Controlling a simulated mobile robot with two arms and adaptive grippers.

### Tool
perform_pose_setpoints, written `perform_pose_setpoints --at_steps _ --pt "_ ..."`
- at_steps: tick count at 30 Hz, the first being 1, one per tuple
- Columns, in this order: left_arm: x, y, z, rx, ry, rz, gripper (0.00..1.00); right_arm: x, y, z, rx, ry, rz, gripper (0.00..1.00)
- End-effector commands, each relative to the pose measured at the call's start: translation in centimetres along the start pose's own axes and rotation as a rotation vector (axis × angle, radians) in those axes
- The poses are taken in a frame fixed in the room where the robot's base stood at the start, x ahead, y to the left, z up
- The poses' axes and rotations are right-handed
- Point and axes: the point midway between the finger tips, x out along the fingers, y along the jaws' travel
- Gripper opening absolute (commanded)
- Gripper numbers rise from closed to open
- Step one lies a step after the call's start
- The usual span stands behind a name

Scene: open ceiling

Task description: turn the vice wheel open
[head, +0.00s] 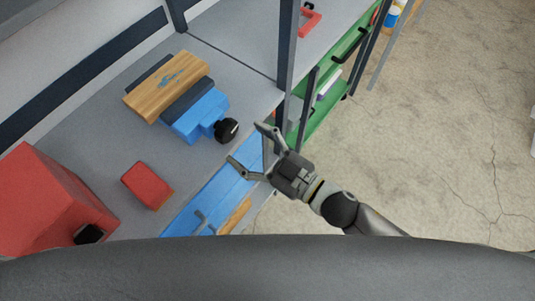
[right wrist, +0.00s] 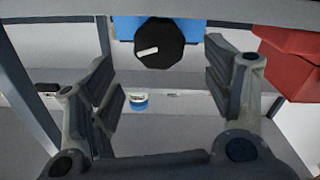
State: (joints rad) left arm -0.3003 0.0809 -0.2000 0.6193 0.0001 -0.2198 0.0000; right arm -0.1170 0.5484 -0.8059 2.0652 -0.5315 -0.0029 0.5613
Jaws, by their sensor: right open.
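The vice (head: 200,112) is blue and stands on the grey workbench, with a wooden board (head: 165,85) between its jaws. Its black wheel (head: 227,130) faces the bench's front edge and carries a white mark. My right gripper (head: 250,148) is open and empty in front of the bench edge, apart from the wheel. In the right wrist view the wheel (right wrist: 159,43) shows ahead, in the upper middle between the open fingers (right wrist: 160,85), with its white mark nearly level. The blue vice body (right wrist: 125,27) is partly hidden behind it. My left gripper is not in view.
A red box (head: 50,200) and a smaller red block (head: 147,186) lie on the bench (head: 110,165) at left. Blue drawers (head: 215,195) are under the front edge. A dark post (head: 287,45) and green shelves (head: 325,105) stand right of the vice. The concrete floor is clear at right.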

Motion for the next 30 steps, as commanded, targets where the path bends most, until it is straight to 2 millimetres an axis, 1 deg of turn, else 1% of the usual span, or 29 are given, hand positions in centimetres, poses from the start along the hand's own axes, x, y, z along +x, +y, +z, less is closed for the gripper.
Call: perform_pose_setpoints --at_steps 1,6,12,16,25,28,30 --pt "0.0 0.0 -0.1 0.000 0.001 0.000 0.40 -1.0 -0.1 0.1 0.002 -0.004 0.000 0.73" --pt "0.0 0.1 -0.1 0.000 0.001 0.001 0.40 -3.4 0.0 0.1 0.002 -0.003 0.000 0.73" --pt "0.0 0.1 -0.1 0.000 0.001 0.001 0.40 -4.8 0.0 0.0 0.000 -0.001 0.000 0.73" --pt "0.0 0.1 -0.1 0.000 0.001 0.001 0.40 -5.1 0.0 0.0 0.000 0.000 -0.001 0.73" --pt "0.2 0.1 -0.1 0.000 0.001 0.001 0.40 -5.0 0.0 0.1 0.003 0.001 -0.001 0.73" --pt "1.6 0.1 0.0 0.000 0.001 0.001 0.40 -4.7 0.0 0.4 0.037 0.006 -0.002 0.73" --pt "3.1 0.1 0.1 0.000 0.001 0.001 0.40 -4.4 0.0 0.7 0.085 0.007 -0.003 0.73"
